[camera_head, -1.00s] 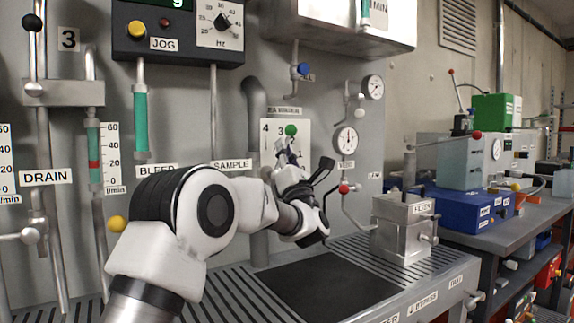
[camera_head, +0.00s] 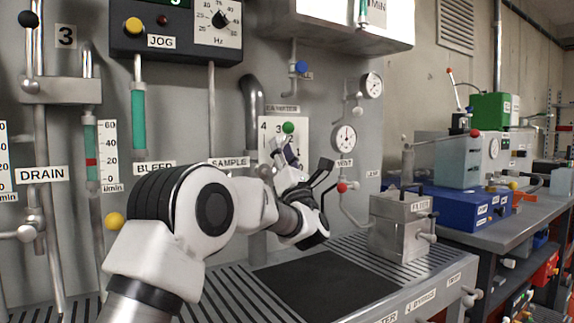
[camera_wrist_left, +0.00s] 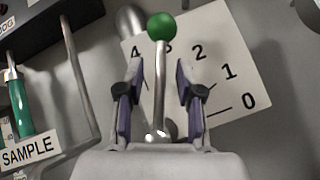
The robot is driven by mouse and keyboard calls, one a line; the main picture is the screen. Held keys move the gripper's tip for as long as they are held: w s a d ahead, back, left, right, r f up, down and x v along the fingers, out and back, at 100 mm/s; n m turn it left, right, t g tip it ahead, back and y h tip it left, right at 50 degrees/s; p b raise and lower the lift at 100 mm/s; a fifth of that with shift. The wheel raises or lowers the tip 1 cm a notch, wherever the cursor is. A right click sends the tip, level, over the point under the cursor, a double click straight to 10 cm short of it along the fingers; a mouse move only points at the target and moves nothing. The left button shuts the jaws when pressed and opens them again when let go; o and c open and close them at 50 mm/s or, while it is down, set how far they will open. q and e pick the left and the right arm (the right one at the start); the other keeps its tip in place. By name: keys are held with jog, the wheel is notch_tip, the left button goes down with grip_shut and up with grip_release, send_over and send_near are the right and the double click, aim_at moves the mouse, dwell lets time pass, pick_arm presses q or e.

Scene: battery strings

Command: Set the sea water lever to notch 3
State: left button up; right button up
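The sea water lever is a thin metal rod with a green knob (camera_head: 288,127), which also shows in the left wrist view (camera_wrist_left: 161,26). It stands in front of a white plate (camera_wrist_left: 235,80) numbered 0 to 4. In the wrist view the knob lies between the 4 and the 2 and partly covers the 3. My left gripper (camera_wrist_left: 158,75) is open, with one purple-lined finger on each side of the rod, below the knob. Gaps show between both fingers and the rod. In the head view the gripper (camera_head: 291,152) is before the plate's lower part. My right gripper is not in view.
A SAMPLE label (camera_wrist_left: 28,151) and a pipe are left of the gripper. The VENT gauge (camera_head: 343,137) and a red-knobbed lever (camera_head: 342,187) are close to its right. A metal filter box (camera_head: 400,222) stands on the bench. A dark mat (camera_head: 325,285) lies clear below the arm.

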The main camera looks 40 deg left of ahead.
pick_arm(q)
jog(key=v, duration=1)
jog(key=shift+s+d+f, duration=0.2)
jog(key=shift+d+f, duration=0.05)
jog(key=shift+f, duration=0.05)
